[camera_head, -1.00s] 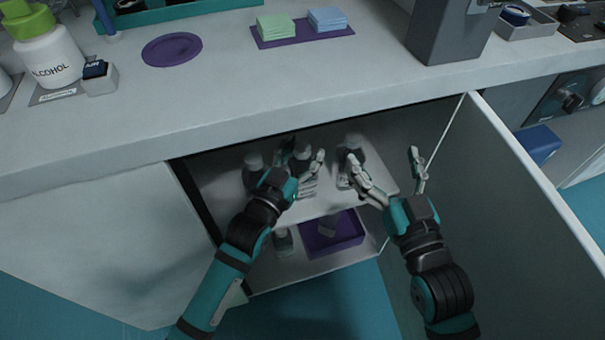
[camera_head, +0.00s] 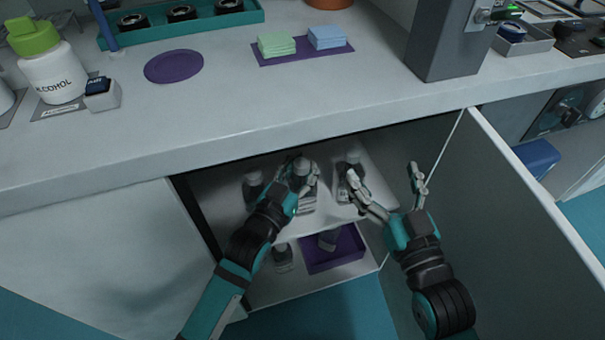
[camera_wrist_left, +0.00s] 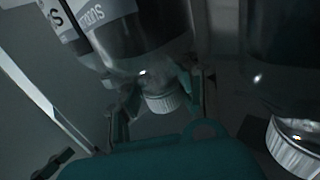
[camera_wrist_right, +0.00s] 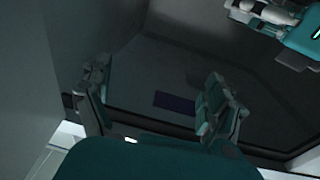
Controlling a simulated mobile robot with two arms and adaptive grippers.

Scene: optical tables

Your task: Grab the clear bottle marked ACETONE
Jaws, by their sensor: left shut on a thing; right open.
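My left gripper (camera_head: 300,178) is shut on the middle bottle (camera_head: 302,168) on the cabinet's upper shelf. In the left wrist view this bottle (camera_wrist_left: 145,45) appears upside down, its ridged cap (camera_wrist_left: 165,101) between the fingers. Its label is only partly in view, and I cannot read ACETONE on it. A bottle (camera_head: 254,186) stands to its left and another (camera_head: 350,163) to its right, labels unreadable in the head view. My right gripper (camera_head: 386,175) is open and empty, in front of the right-hand bottle and beside the open door.
The open cabinet door (camera_head: 520,220) stands at the right. The counter edge (camera_head: 230,150) overhangs the shelf (camera_head: 340,214). Below are a bottle (camera_head: 283,256) and a purple bin (camera_head: 350,262) with something in it. A green-capped ALCOHOL bottle (camera_head: 52,75) stands on the counter.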

